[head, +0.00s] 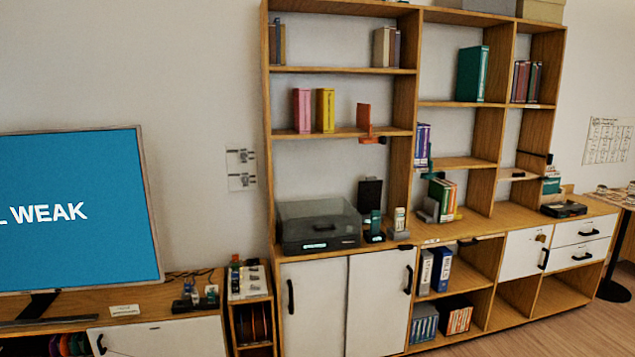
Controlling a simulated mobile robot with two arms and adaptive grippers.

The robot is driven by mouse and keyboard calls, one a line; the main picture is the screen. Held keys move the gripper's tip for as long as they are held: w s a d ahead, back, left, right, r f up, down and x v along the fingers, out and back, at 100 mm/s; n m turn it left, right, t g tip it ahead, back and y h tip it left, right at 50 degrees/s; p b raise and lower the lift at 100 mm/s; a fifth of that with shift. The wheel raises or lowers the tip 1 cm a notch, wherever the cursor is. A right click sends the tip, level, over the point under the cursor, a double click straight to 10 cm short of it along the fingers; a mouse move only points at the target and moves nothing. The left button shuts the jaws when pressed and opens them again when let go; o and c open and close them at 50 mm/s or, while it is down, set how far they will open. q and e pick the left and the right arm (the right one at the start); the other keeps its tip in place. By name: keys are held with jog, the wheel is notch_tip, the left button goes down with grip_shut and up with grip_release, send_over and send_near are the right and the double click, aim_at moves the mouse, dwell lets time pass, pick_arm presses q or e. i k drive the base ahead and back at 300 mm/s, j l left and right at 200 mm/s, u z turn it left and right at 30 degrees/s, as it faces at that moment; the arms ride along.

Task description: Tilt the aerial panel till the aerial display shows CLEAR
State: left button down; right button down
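A large screen (75,185) at the left edge shows white letters on blue, "L WEAK", with the start of the text cut off by the frame. It may be the aerial display. A small dark upright panel (370,190) stands on the shelf unit's counter, right of the record player; it may be the aerial panel, but I cannot tell for sure. Its lower part is partly hidden by small items in front. Neither of my grippers is in view.
A wooden shelf unit (340,131) fills the middle and right, with books and a lidded record player (318,222). A low cabinet (160,335) stands under the screen. Small devices (197,297) sit on it. Bare floor (575,330) shows at the lower right.

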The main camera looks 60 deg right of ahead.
aim_at(369, 194)
jog(key=z, duration=2.2)
jog(key=i+j, duration=0.15)
jog(key=i, duration=0.35)
jog(key=i+j+z, duration=0.1)
jog(key=i, duration=0.35)
jog(key=i+j, duration=0.25)
jog(key=i, duration=0.25)
jog(key=i+j+z, duration=0.15)
jog(key=i, duration=0.35)
jog(key=i+j, duration=0.3)
jog(key=i, duration=0.15)
